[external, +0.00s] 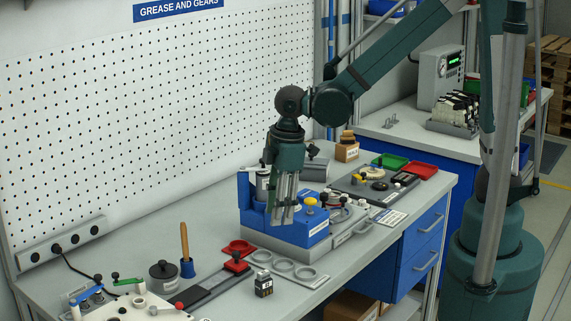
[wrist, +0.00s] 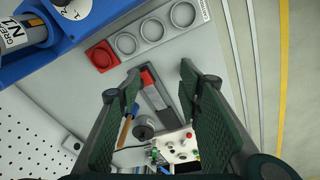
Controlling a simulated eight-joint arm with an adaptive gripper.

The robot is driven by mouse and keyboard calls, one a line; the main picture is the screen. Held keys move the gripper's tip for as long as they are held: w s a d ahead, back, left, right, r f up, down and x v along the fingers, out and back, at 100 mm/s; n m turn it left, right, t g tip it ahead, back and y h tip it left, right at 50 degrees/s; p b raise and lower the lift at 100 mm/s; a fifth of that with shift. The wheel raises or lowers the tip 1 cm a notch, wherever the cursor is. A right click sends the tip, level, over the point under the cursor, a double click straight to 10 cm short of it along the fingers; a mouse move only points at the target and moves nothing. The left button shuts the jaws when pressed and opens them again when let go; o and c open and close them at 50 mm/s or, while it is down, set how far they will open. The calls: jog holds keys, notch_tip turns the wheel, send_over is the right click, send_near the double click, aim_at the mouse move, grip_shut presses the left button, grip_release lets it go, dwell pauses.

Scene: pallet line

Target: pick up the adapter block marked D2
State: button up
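A small dark block with a pale label (external: 263,284) stands on the bench near the front edge in the external view. It looks like the adapter block, but I cannot read its marking. My gripper (external: 284,218) points down well above the bench, in front of the blue station in the picture and apart from the block. In the wrist view my gripper (wrist: 160,73) has its fingers wide apart with nothing held between them. I cannot make out the block in the wrist view; the right finger may hide it.
The blue station (external: 300,232) stands behind the block. A grey plate with rings (external: 312,281), a red square part (external: 239,247) and a dark rail with a red slider (external: 212,288) lie close by. A wooden-handled tool (external: 185,243) stands upright to the left.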

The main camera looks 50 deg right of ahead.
aim_at(263, 272)
jog(key=s+a+f+n, duration=0.1)
jog(key=a+f, duration=0.1)
jog(key=a, duration=0.1)
jog(key=a+f+n, duration=0.1)
jog(key=a+f, duration=0.2)
jog(key=s+a+f+n+g, duration=0.1)
jog(key=a+f, duration=0.2)
jog(key=shift+s+f+h+b, duration=0.25)
jog(key=shift+s+h+b, duration=0.1)
jog(key=shift+h+b, duration=0.05)
jog(key=shift+f, duration=1.3)
jog(key=shift+f, duration=0.1)
jog(key=shift+a+f, duration=0.1)
jog(key=shift+f, duration=2.35)
jog(key=c, duration=1)
